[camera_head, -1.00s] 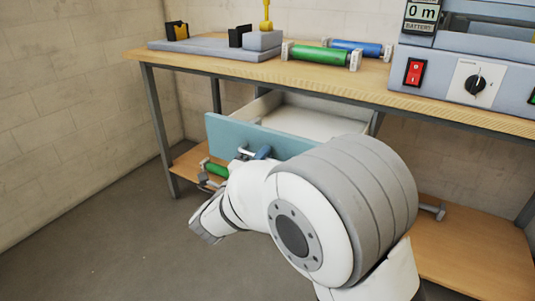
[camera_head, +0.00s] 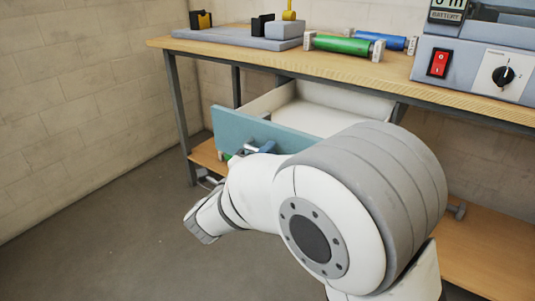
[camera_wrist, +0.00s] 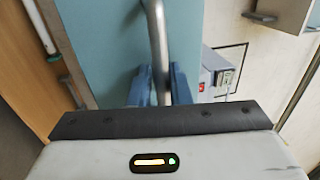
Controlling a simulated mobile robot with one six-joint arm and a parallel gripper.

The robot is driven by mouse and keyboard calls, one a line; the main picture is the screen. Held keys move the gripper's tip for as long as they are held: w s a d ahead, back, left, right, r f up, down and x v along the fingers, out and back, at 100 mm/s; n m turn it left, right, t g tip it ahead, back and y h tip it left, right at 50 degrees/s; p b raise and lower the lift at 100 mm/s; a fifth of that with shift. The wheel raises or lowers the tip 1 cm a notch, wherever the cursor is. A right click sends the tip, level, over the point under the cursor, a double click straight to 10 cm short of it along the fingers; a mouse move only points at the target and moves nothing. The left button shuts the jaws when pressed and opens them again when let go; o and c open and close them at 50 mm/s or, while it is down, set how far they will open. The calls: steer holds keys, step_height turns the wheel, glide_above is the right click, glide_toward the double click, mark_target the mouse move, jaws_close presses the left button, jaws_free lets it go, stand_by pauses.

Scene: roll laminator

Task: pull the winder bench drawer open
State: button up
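The winder bench drawer (camera_head: 250,131) has a blue-green front and stands well out from under the bench top, its pale empty inside showing. The same drawer front fills the upper left of the wrist view (camera_wrist: 98,40). A grey metal bar handle (camera_wrist: 157,40) is fixed to the front. My gripper (camera_wrist: 160,84) has its blue fingers on both sides of the handle bar, close against it. In the head view my gripper (camera_head: 262,148) is at the drawer front, partly hidden behind my arm.
The wooden bench top (camera_head: 330,64) carries a green roll (camera_head: 342,45), a blue roll (camera_head: 386,40) and a grey machine with a red switch (camera_head: 438,63). A wooden lower shelf (camera_head: 490,255) lies beneath. The floor (camera_head: 110,235) at left is clear.

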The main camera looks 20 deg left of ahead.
steer(key=shift+d, duration=0.1)
steer(key=p+v, duration=0.1)
steer(key=v, duration=0.6)
steer(key=shift+s+p, duration=0.35)
steer(key=shift+s, duration=0.05)
